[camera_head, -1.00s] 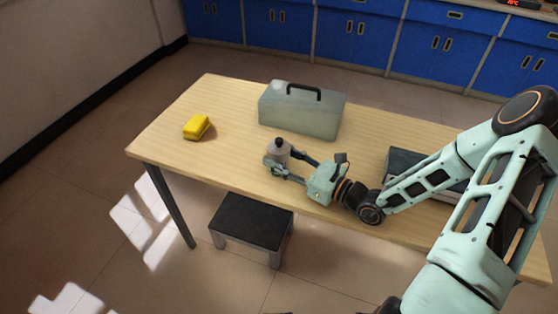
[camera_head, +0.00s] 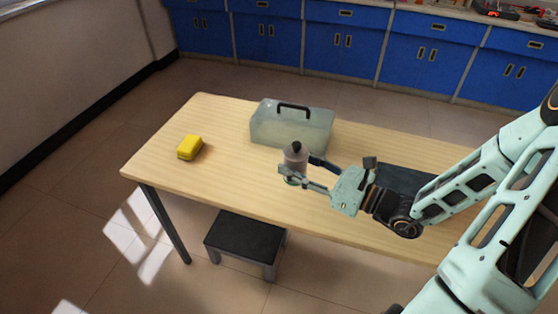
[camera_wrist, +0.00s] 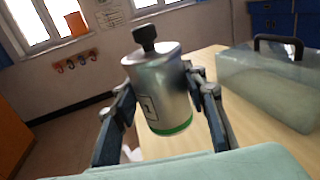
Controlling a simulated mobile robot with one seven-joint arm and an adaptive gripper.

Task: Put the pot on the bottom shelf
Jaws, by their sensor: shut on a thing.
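The pot is a small silver cylinder (camera_head: 296,160) with a black knob on its lid and a green band at its base. It also shows large in the wrist view (camera_wrist: 160,90). My gripper (camera_head: 303,172) is shut on the pot, with one finger on each side of its body in the wrist view. The pot looks upright in the head view and is above the wooden table (camera_head: 190,190); how far above I cannot tell. No shelf is clearly visible in these frames.
A clear box with a black handle (camera_head: 291,127) stands just behind the pot. A yellow block (camera_head: 190,147) lies at the table's left. A dark flat item (camera_head: 405,180) is partly hidden by my arm. A black-topped stool (camera_head: 245,238) stands below the front edge.

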